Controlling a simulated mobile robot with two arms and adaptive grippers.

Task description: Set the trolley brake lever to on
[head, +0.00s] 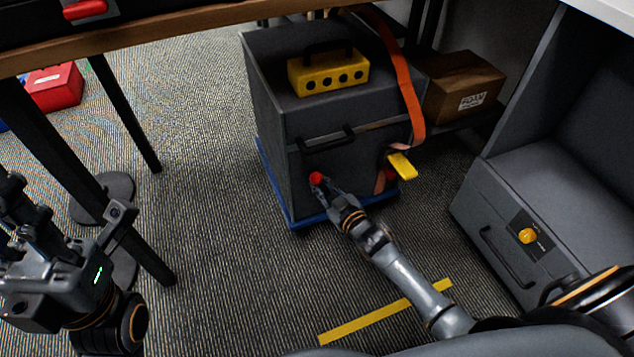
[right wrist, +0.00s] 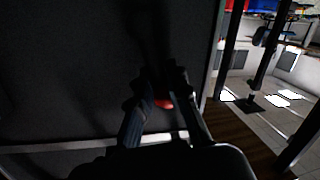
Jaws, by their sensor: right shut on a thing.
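A red knob (head: 316,178) shows low on the front of a dark grey cabinet (head: 300,120); I take it to be the end of the brake lever. The cabinet stands on a blue trolley base (head: 287,212). My right gripper (head: 325,184) is shut on the red knob. In the right wrist view the red knob (right wrist: 163,103) shows between the fingers (right wrist: 163,92), close to the dark panel. The rest of the lever and any on/off marking are hidden or too small to read. My left gripper (head: 28,215) is at the left edge, away from the trolley; its jaw opening is unclear.
A yellow block with holes (head: 328,73) sits on the cabinet, and an orange strap (head: 405,80) hangs down beside it to a yellow tag (head: 402,166). A cardboard box (head: 462,88) stands behind right. A grey drawer unit (head: 520,235) stands right. Table legs (head: 125,115) stand left.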

